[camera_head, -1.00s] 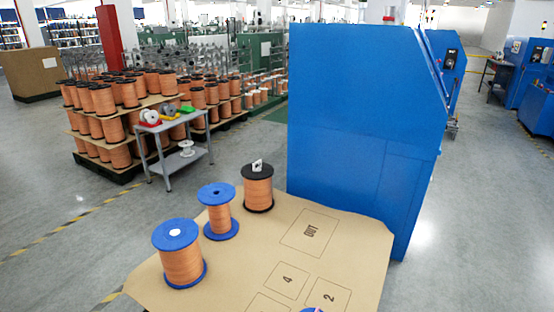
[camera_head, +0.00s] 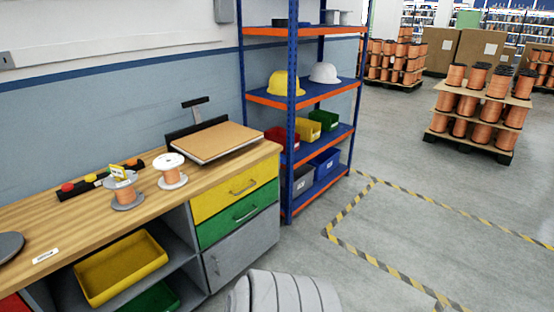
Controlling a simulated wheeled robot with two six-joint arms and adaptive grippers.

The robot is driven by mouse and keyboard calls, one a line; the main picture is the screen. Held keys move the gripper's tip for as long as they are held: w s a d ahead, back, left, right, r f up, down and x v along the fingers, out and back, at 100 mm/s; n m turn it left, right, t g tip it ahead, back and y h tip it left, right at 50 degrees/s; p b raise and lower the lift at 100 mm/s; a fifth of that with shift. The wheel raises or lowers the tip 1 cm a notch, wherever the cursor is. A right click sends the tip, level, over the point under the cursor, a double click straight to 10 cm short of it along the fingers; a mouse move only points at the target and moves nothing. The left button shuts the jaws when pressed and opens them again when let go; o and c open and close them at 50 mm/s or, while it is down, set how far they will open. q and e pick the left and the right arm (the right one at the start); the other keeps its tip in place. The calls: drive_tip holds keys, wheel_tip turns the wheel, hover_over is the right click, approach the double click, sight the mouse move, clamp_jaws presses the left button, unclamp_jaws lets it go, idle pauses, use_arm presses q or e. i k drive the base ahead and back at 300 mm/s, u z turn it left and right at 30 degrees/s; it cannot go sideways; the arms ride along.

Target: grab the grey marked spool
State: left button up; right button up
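A grey spool (camera_head: 126,190) with copper-coloured wire stands on the wooden workbench (camera_head: 225,170), with a yellow-and-white tag on its top. A white spool (camera_head: 171,171) with a little copper wire stands just right of it and farther back. Neither gripper shows in the head view, so I cannot see whether either is open or shut.
A cardboard-brown board (camera_head: 217,140) lies on the bench's far right. A blue-and-orange shelf (camera_head: 303,103) stands right of the bench. Open grey floor (camera_head: 420,215) with striped tape lies to the right.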

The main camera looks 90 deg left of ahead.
sight(126, 199)
drive_tip(key=u, duration=3.45)
drive_tip(key=k, duration=0.65)
drive_tip(key=z, duration=1.05)
drive_tip(key=i, duration=2.6)
drive_tip(key=u, duration=1.35)
drive_tip(key=i, duration=0.95)
drive_tip(key=u, duration=0.7)
